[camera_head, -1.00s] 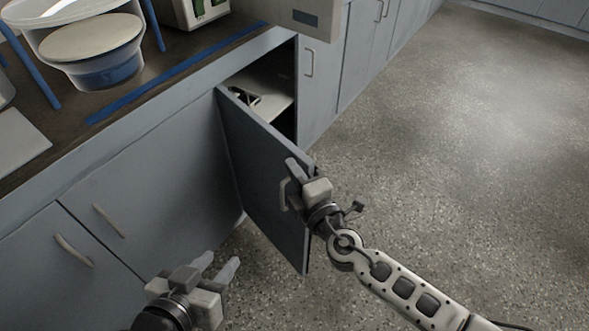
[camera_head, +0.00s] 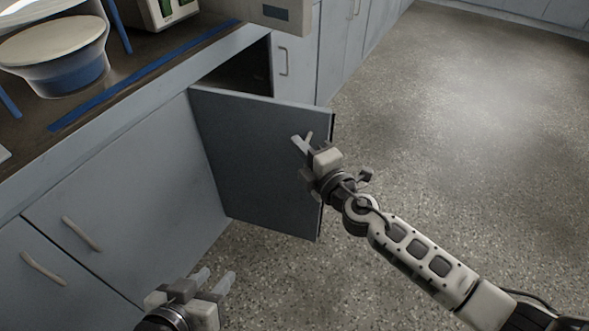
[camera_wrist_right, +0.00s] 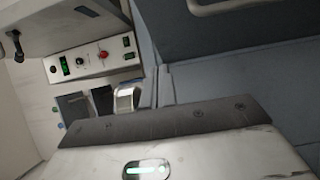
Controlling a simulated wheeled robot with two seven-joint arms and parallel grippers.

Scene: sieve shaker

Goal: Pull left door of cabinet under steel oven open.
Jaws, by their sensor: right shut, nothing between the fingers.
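The left cabinet door (camera_head: 260,165) is grey-blue and stands well open, swung out from its left edge over the floor. Its outer face is toward me, with part of the dark cabinet interior (camera_head: 245,76) showing above and behind it. My right gripper (camera_head: 303,140) is in front of the door near its free edge, shut with nothing between the fingers. I cannot make out the door's handle in the head view, nor tell if the gripper touches the door. My left gripper (camera_head: 216,280) is open and empty, low in front of the cabinets.
A grey appliance (camera_head: 268,12) stands on the counter above the open cabinet. A closed door with a handle (camera_head: 283,62) is to its right. Closed doors with handles (camera_head: 82,234) are at left. A white and blue bowl (camera_head: 60,60) stands on the counter. The speckled floor (camera_head: 450,130) at right is clear.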

